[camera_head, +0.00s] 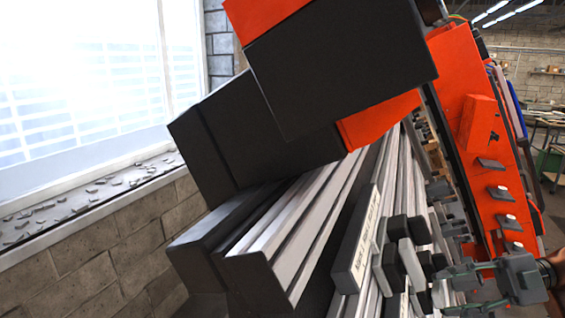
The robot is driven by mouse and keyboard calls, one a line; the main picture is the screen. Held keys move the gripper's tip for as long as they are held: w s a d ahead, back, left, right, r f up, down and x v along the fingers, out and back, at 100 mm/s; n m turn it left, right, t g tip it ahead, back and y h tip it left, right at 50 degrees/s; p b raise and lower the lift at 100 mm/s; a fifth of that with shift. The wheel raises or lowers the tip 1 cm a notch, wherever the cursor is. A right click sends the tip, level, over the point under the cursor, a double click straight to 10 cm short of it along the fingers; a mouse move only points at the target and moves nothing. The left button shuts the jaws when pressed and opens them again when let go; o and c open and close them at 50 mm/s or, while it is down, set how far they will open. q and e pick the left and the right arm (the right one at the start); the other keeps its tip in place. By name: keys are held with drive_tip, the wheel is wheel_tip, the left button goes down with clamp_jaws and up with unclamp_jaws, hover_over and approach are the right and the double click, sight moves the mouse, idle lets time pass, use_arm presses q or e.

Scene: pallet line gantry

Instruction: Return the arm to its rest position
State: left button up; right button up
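My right gripper (452,290) is at the lower right, its arm coming in from the right edge. Its two grey-green fingers point left and stand apart, with nothing seen between them. It appears beside the black-capped ends of the pale rails (413,268); I cannot tell whether it touches them. My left gripper is not in view.
The view is tilted. A large machine with black blocks (340,62) and an orange panel (478,120) fills the middle and right. A brick wall (110,240) and a bright window (80,80) are at left. A workbench (548,160) stands far right.

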drive_tip(key=m+t, duration=0.1)
drive_tip(key=m, duration=0.2)
drive_tip(key=shift+t, duration=0.3)
drive_tip(key=shift+m+y, duration=0.3)
drive_tip(key=shift+m, duration=0.2)
drive_tip(key=shift+d+f, duration=0.1)
drive_tip(key=shift+d, duration=0.05)
